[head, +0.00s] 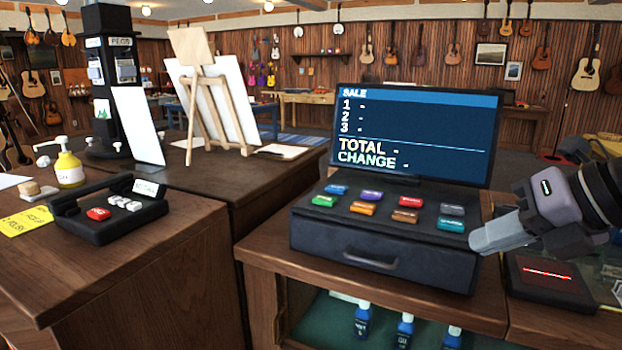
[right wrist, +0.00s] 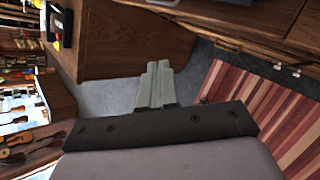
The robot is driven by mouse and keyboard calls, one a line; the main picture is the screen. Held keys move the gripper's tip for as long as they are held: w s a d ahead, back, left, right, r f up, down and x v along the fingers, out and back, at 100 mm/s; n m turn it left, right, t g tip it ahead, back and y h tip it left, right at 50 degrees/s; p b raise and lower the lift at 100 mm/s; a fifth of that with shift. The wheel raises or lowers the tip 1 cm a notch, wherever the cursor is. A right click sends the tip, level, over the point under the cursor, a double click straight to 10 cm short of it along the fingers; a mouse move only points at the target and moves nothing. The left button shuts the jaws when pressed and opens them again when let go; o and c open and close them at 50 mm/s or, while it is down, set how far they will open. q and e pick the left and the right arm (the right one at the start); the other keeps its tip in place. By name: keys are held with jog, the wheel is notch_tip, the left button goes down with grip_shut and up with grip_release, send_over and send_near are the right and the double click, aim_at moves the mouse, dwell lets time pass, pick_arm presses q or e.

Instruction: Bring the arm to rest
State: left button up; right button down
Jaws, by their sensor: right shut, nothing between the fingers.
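My right gripper (head: 484,240) comes in from the right in the head view. Its pale fingers are closed together with nothing between them. The fingertips are at the right side of the black cash register (head: 340,240), near its teal key; I cannot tell whether they touch it. In the right wrist view the shut fingers (right wrist: 158,85) point over grey floor. My left gripper does not show in either view.
The register's screen (head: 415,135) reads SALE, TOTAL and CHANGE. A black scanner-like box (head: 548,288) with a red line sits under my right arm. A card terminal (head: 110,212) and yellow pump bottle (head: 69,168) stand left. A striped rug (right wrist: 235,110) lies on the floor.

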jog(key=s+a+f+m+g+y, duration=0.1)
jog(key=s+a+f+y, duration=0.15)
jog(key=a+y, duration=0.4)
jog(key=s+a+f+m+g+y, duration=0.1)
jog(key=a+f+m+g+y, duration=0.15)
jog(key=a+y, duration=0.4)
jog(key=w+d+f+m+t+h, duration=0.1)
jog(key=d+f+m+t+h, duration=0.25)
jog(key=f+m+t, duration=0.35)
jog(key=w+d+f+m+t+h, duration=0.1)
jog(key=d+f+m+t+h, duration=0.15)
jog(key=f+m+h, duration=0.45)
jog(key=w+d+f+m+t+h, duration=0.1)
jog(key=d+f+m+t+h, duration=0.15)
jog(key=f+m+t, duration=0.5)
jog(key=s+d+f+m+g+h, duration=0.1)
jog(key=s+f+m+g+h, duration=0.1)
jog(key=s+f+m+g, duration=0.2)
jog(key=s+d+f+m+g+h, duration=0.1)
jog(key=s+f+m+g, duration=0.3)
jog(key=s+f, duration=0.6)
notch_tip(320, 180, down, 5)
jog(key=shift+s+d+r+g+h, duration=0.2)
jog(key=shift+s+g+h, duration=0.2)
jog(key=shift+g+h, duration=0.45)
jog(key=shift+d, duration=0.15)
